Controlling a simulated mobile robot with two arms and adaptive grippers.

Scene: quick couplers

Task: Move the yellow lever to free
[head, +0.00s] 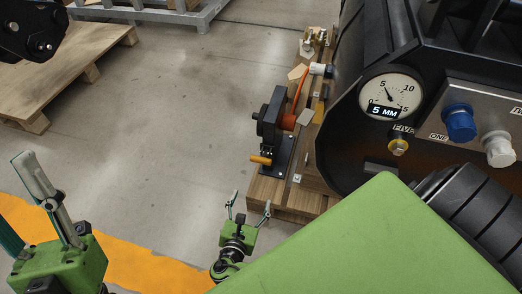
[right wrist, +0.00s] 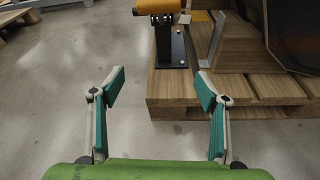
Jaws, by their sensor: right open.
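The yellow lever (head: 261,160) sticks out at the near end of a dark clamp-like fixture (head: 270,118) on a wooden pallet. In the right wrist view a yellow-orange cylindrical part, likely the lever's grip (right wrist: 158,6), shows at the top edge on a black bracket (right wrist: 171,47). My right gripper (head: 248,208) is open and empty, just short of the pallet's near end and apart from the lever. Its fingers (right wrist: 160,90) show spread in the right wrist view. My left gripper (head: 28,205) is at the lower left with its fingers apart, partly cut off by the picture edge.
An orange-red lever or hose (head: 302,84) rises behind the fixture. The wooden pallet (head: 272,196) stands beside a black machine with a dial (head: 390,96) and blue and white knobs. Another pallet (head: 70,75) lies at the upper left. The grey floor between is clear.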

